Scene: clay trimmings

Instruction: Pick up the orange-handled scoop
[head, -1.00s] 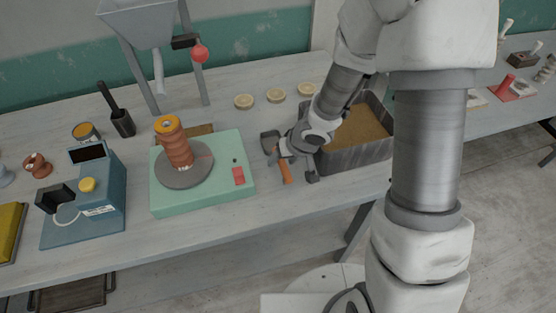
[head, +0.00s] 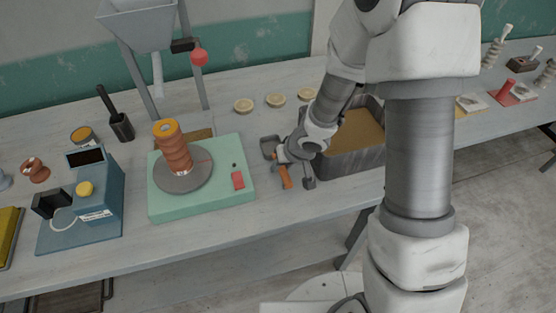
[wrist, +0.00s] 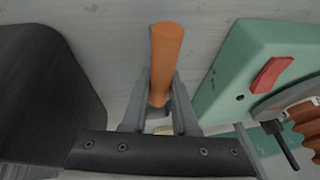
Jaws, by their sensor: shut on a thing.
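The scoop's orange handle (head: 286,177) shows in the head view just below my gripper, between the green wheel base and the dark bin. Its grey scoop head (head: 269,147) shows at the upper left of my gripper. In the wrist view the orange handle (wrist: 166,62) stands out between the two grey fingers of my gripper (wrist: 160,110), which are shut on it. The head of the scoop is mostly hidden in the wrist view. I cannot tell whether the scoop is clear of the table.
A dark bin of brown material (head: 352,157) stands close right of my gripper. The green wheel base (head: 215,203) with a red switch and stacked brown clay (head: 176,155) stands to the left. Several pale discs (head: 275,101) lie behind. The table front is clear.

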